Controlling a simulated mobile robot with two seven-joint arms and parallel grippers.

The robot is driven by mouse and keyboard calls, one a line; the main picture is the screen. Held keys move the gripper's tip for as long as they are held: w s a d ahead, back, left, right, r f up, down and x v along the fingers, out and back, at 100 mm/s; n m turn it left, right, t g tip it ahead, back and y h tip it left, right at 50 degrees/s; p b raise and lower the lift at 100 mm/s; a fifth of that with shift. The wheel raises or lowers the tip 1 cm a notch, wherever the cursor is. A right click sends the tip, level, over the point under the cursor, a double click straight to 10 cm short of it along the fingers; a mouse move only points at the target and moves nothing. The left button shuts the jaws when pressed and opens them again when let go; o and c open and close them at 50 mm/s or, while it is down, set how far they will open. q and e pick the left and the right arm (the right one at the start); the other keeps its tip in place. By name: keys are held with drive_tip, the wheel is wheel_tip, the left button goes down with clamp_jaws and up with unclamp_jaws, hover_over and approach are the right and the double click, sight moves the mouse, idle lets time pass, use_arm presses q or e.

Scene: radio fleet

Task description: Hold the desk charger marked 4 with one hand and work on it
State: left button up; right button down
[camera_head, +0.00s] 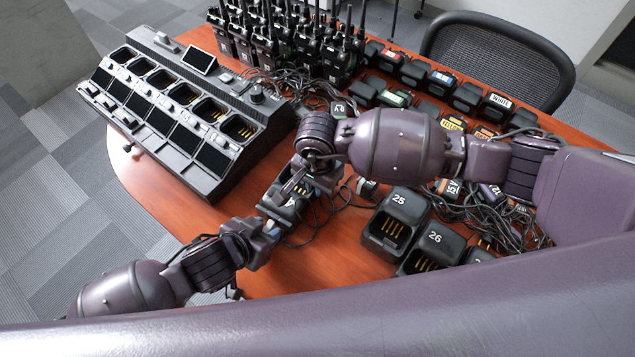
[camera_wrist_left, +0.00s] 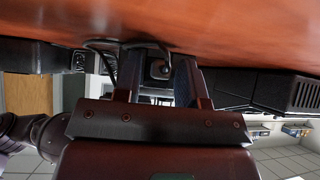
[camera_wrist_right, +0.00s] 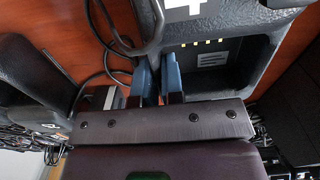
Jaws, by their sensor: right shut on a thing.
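The desk charger (camera_head: 292,204), a dark cradle with gold contacts, sits on the table between my two grippers. In the right wrist view the charger (camera_wrist_right: 230,60) shows part of a white mark that looks like a 4, cut by the frame edge. My right gripper (camera_head: 303,183) is shut on the charger's side wall, one blue-padded finger (camera_wrist_right: 158,82) on each side of it. My left gripper (camera_head: 262,237) is at the charger's near end. In the left wrist view its fingers (camera_wrist_left: 158,82) are apart, with a black part and a cable between them; I cannot see contact.
A large multi-bay charger (camera_head: 180,110) stands at the left. Chargers marked 25 (camera_head: 398,215) and 26 (camera_head: 433,245) stand close on the right. Loose cables (camera_head: 490,215) lie around them. Several radios (camera_head: 290,45) and labelled packs (camera_head: 440,85) fill the back.

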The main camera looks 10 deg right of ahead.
use_arm(q)
clamp_jaws()
drive_tip(key=shift+s+a, duration=0.9)
drive_tip(key=shift+s, duration=0.15)
idle(1.7)
drive_tip(key=shift+s+a, duration=1)
drive_tip(key=shift+s, duration=0.25)
